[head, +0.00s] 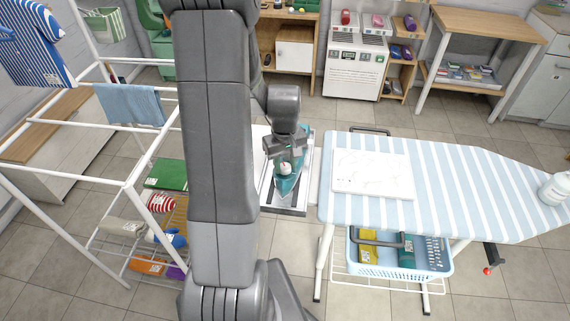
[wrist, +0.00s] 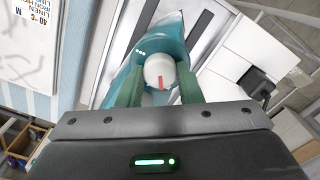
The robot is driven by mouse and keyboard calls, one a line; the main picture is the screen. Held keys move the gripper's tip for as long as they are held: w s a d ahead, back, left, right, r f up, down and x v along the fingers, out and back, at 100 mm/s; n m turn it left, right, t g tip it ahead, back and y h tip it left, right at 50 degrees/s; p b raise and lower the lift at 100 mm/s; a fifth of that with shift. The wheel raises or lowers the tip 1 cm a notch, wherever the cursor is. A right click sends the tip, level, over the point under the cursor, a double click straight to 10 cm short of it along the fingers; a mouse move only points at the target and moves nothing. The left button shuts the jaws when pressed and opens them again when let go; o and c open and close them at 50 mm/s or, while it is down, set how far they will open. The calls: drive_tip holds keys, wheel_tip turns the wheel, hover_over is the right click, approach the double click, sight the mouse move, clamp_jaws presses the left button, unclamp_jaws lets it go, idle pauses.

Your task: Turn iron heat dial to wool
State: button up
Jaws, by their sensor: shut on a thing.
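The teal iron (head: 290,180) rests on a stand with metal rails (head: 298,205) just left of the ironing board in the head view. Its white round heat dial (wrist: 160,72) has a red pointer mark and shows between my fingers in the wrist view. The dial also shows as a small white spot in the head view (head: 285,168). My gripper (wrist: 155,90) comes down over the iron, with its two green fingers shut on the dial from both sides. Any fabric labels around the dial are not readable.
The striped ironing board (head: 455,185) stands to the right, with a white printed sheet (head: 373,174) on its left end and a white bottle (head: 555,187) at its right. A white drying rack (head: 130,185) stands left. A blue basket (head: 400,258) sits under the board.

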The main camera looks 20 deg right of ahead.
drive_tip(key=m+b, duration=0.1)
drive_tip(key=m, duration=0.3)
drive_tip(key=shift+m, duration=0.3)
drive_tip(key=m+b, duration=0.1)
drive_tip(key=m, duration=0.3)
drive_tip(key=shift+m+b, duration=0.3)
drive_tip(key=m, duration=0.4)
drive_tip(key=shift+b, duration=0.4)
drive_tip(key=shift+m, duration=2.1)
drive_tip(key=o, duration=1)
